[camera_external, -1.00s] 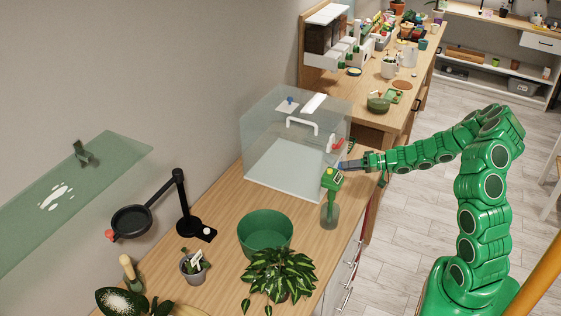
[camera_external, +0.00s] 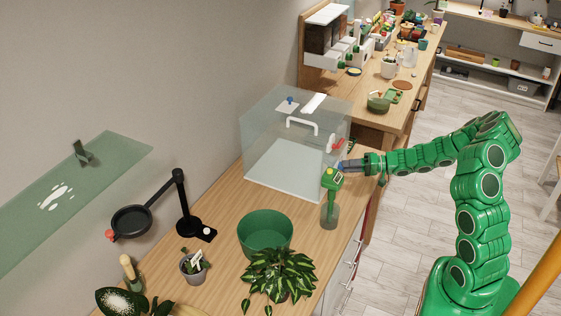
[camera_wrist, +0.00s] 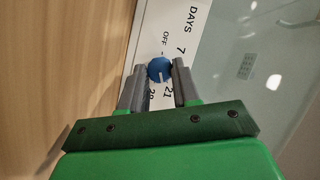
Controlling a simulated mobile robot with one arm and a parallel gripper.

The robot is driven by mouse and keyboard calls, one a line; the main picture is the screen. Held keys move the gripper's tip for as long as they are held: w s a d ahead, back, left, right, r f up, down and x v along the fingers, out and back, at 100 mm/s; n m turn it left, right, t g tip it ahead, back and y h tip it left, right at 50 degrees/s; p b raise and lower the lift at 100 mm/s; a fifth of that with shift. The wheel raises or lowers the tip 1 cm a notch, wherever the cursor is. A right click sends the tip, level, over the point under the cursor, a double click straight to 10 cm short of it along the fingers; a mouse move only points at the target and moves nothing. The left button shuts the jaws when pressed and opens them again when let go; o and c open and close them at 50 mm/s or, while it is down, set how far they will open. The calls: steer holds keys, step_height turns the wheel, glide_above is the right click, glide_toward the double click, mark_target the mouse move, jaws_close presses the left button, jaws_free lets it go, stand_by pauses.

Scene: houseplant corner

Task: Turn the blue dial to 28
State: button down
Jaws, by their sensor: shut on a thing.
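The blue dial (camera_wrist: 158,68) shows in the wrist view on a white panel (camera_wrist: 190,22) printed with DAYS, OFF, 7, 21 and what looks like 28. Its white pointer line faces down in the picture, toward the 21 and 28 end; I cannot tell exactly which number it meets. My gripper (camera_wrist: 162,74) is shut on the dial, one finger on each side. The left finger partly covers the scale beside the lowest number.
A green-topped bottle (camera_external: 330,205) stands just below my gripper in the external view. A red handle (camera_external: 338,146) is on the box close above it. A green pot (camera_external: 264,235) and a leafy plant (camera_external: 280,272) stand nearer on the table.

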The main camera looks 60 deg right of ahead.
steer(key=c, duration=0.8)
jaws_free()
steer(key=shift+v, duration=3.95)
